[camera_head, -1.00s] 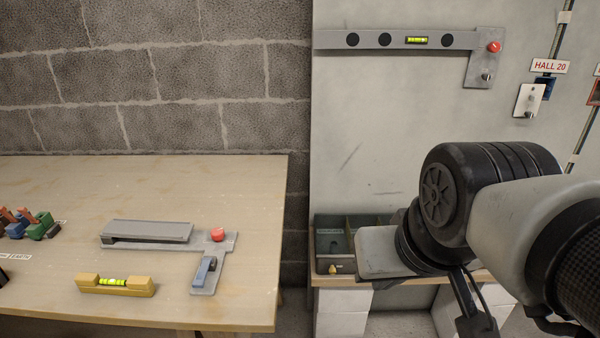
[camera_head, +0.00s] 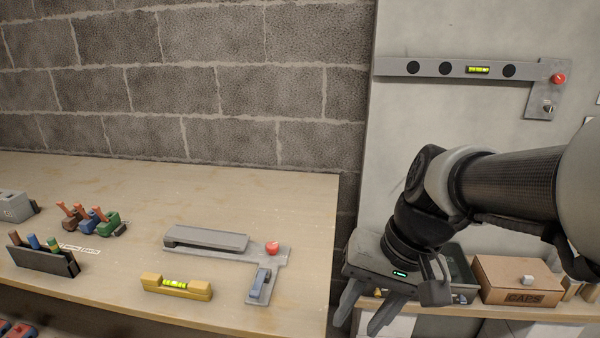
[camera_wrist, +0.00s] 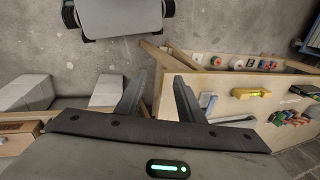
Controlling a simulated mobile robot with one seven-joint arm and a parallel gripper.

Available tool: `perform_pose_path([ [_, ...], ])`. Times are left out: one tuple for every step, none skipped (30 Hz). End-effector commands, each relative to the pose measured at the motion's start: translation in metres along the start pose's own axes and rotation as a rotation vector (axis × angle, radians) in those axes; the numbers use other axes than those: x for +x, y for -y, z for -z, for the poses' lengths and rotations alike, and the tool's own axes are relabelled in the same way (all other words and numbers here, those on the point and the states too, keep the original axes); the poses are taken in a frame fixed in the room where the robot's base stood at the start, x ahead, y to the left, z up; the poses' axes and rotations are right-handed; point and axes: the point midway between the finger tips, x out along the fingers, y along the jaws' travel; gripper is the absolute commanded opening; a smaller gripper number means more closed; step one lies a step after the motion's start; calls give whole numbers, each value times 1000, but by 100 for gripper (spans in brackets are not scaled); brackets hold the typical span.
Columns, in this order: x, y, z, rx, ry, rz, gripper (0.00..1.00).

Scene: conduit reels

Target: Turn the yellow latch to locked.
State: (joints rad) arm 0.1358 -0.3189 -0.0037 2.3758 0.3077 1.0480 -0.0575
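I cannot make out a yellow latch in the current views. The yellow thing that shows clearly is a spirit level (camera_head: 177,286) with a green vial, lying on the wooden table; it also shows in the wrist view (camera_wrist: 252,93). Behind it on the table lies a grey bracket (camera_head: 205,238) with a red knob (camera_head: 272,248) and a blue-grey lever (camera_head: 260,283). My gripper (camera_head: 355,327) points down right of the table's edge. In the wrist view its fingers (camera_wrist: 159,78) are apart with nothing between them.
A wall-mounted bar (camera_head: 430,68) with a red knob hangs on the pale panel. A cardboard box (camera_head: 518,281) marked CAPS stands on a low shelf at right. Coloured clamps (camera_head: 108,222) and a dark holder (camera_head: 42,261) occupy the table's left.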

Motion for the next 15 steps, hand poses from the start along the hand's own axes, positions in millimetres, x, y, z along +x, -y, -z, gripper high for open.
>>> perform_pose_path([
  [6,2,1,44,51,30,35],
  [9,4,1,67,78,50,35],
  [14,7,1,101,117,79,35],
  [18,9,2,128,145,102,35],
  [21,11,2,156,176,126,35],
  [26,14,4,197,215,163,35],
  [29,17,6,229,247,194,35],
  [32,20,8,264,278,227,35],
  [37,24,11,316,325,276,35],
  [40,27,15,357,358,316,35],
  [44,30,19,402,393,362,35],
  [48,33,25,465,438,427,35],
  [52,36,32,514,469,479,35],
  [55,37,38,563,498,532,35],
  [59,39,48,630,534,605,35],
])
